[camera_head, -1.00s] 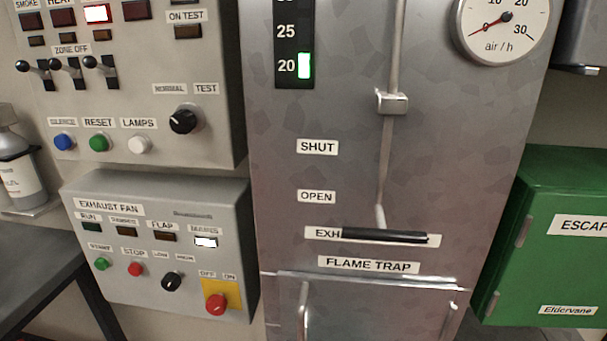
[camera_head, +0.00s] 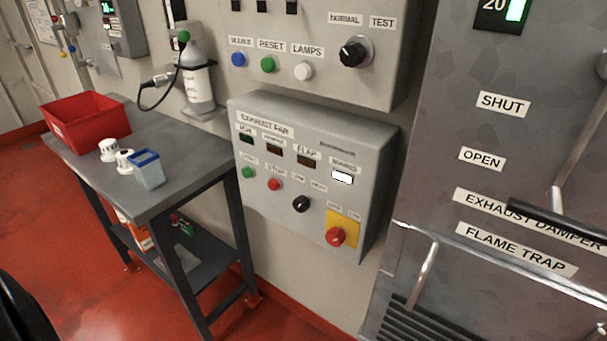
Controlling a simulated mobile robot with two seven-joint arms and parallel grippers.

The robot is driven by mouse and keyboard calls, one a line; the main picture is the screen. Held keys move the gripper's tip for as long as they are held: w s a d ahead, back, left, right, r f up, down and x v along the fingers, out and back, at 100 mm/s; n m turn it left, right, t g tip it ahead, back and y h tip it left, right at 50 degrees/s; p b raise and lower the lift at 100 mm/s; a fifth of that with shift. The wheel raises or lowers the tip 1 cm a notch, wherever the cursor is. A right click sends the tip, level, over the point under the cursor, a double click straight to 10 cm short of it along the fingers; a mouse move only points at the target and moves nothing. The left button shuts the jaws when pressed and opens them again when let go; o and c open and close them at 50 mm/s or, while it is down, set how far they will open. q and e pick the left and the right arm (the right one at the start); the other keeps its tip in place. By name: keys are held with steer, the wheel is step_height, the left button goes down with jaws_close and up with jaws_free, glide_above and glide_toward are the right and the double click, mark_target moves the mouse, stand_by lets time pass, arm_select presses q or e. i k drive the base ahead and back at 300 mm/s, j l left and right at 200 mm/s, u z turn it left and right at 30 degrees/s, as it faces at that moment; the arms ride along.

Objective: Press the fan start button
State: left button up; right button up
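The exhaust fan box (camera_head: 305,220) is a grey panel on the wall at the middle of the view. Its green start button (camera_head: 247,172) is at the left of the lower row, under a small label. A red stop button (camera_head: 274,184) and a black selector knob (camera_head: 302,203) are to its right. A red knob on a yellow plate (camera_head: 336,236) is at the lower right. The white lamp (camera_head: 342,177) is lit; the run lamp (camera_head: 246,138) looks dark. Neither gripper can be made out; a dark shape at the lower left edge is unclear.
A grey table (camera_head: 187,180) stands left of the box, with a red bin (camera_head: 88,122), white cups and a blue container (camera_head: 148,169). A bottle (camera_head: 198,88) is on the wall above. The metal damper cabinet (camera_head: 440,150) with handles is at the right. Red floor shows below.

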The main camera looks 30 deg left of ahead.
mark_target(247, 172)
steer(key=u, duration=1.45)
